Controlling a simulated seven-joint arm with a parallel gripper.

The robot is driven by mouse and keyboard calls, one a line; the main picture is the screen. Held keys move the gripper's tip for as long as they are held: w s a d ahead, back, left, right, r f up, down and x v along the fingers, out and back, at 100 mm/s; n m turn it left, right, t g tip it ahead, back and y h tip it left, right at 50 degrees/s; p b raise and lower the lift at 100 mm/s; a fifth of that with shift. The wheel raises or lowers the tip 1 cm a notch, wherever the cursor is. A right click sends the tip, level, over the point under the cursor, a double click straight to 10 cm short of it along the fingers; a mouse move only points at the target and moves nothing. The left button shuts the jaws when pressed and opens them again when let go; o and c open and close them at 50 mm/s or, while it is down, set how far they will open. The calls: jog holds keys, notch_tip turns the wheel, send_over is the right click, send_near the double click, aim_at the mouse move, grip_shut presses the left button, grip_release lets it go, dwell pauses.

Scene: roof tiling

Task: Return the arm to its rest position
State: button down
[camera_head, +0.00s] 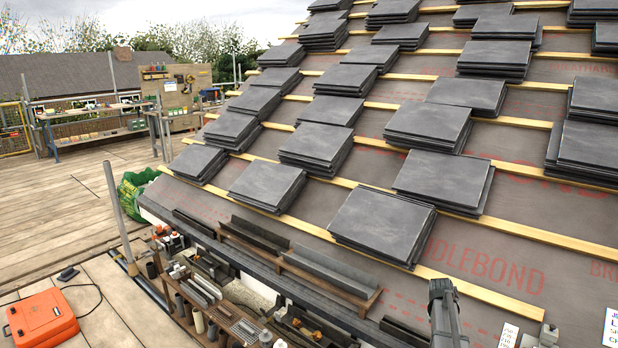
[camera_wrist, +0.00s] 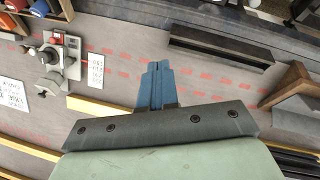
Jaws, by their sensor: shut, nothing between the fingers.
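My gripper (camera_wrist: 158,68) shows in the wrist view with its blue fingers together and nothing between them. It is over the lower part of the roof's grey underlay (camera_wrist: 115,45), apart from the slates. In the head view a dark grey part, which looks like part of my arm, rises at the lower edge right of centre. The fingertips cannot be made out there.
Slate stacks (camera_head: 384,224) lie along wooden battens (camera_head: 500,232) up the roof. Dark lengths (camera_head: 328,270) sit in a wooden rack at the eaves. A grey device (camera_wrist: 62,58) and label cards (camera_wrist: 95,70) lie near my gripper. An orange case (camera_head: 42,318) is on the deck.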

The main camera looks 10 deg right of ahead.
jog(key=s+a+f+n+y, duration=0.15)
jog(key=s+a, duration=0.45)
jog(key=a, duration=0.7)
jog(key=s+a+f+n+g+y, duration=0.1)
jog(key=s+a+f+n, duration=0.3)
jog(key=a, duration=0.9)
jog(key=s+a+f+m+y, duration=0.1)
jog(key=s+a+f, duration=0.1)
jog(key=s+a, duration=0.8)
jog(key=s+a+f+g, duration=0.1)
jog(key=s+f+g, duration=0.2)
jog(key=s+f, duration=0.7)
jog(key=s+a+f+g, duration=0.1)
jog(key=s+f+g, duration=0.3)
jog(key=s+f, duration=0.6)
jog(key=s, duration=0.6)
jog(key=shift+s+a, duration=0.25)
jog(key=shift+s, duration=0.15)
jog(key=shift+n, duration=0.25)
